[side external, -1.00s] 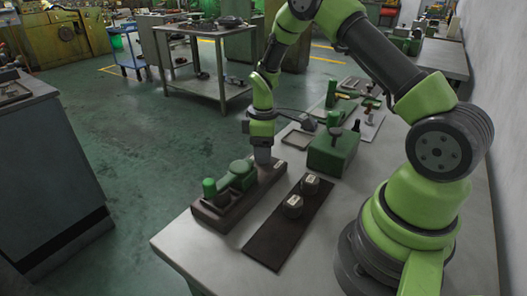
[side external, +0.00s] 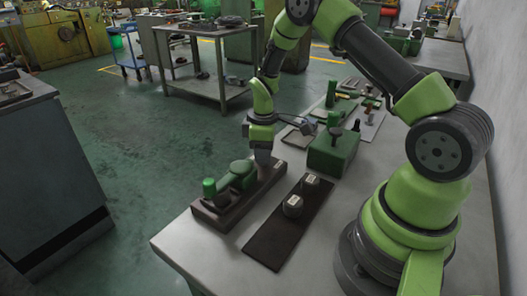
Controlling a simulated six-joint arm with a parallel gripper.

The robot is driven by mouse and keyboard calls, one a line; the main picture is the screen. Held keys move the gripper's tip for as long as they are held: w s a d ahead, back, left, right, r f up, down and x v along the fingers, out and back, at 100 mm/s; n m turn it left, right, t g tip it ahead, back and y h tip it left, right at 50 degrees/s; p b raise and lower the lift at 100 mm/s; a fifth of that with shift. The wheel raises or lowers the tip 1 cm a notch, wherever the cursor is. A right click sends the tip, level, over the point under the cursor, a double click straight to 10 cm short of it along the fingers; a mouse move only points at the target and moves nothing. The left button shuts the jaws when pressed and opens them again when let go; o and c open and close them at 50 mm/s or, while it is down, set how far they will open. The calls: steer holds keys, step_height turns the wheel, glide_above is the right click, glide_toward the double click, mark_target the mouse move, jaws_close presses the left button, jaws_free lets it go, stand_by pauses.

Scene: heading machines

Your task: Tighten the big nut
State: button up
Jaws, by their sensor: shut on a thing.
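My gripper (side external: 262,163) points down at the far right end of a dark holder (side external: 224,222) on the bench. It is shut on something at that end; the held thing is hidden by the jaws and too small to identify. A green knob (side external: 209,187) and a rounded green piece (side external: 241,168) stand in the holder, left of my gripper. Two nut-like metal pieces with pale tops sit on a dark flat plate (side external: 272,245) to the right. The nearer one (side external: 292,206) looks slightly bigger than the farther one (side external: 309,185).
A green block-shaped unit (side external: 332,152) with a dark knob stands behind the plate. A small tray (side external: 297,139) and several tools lie farther back. Bare bench shows at the front and right of the plate, up to my base.

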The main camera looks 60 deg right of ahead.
steer(key=m, duration=1.1)
steer(key=shift+m, duration=0.3)
steer(key=m, duration=1.1)
steer(key=shift+m, duration=0.5)
steer(key=o, duration=0.9)
step_height(320, 180, up, 10)
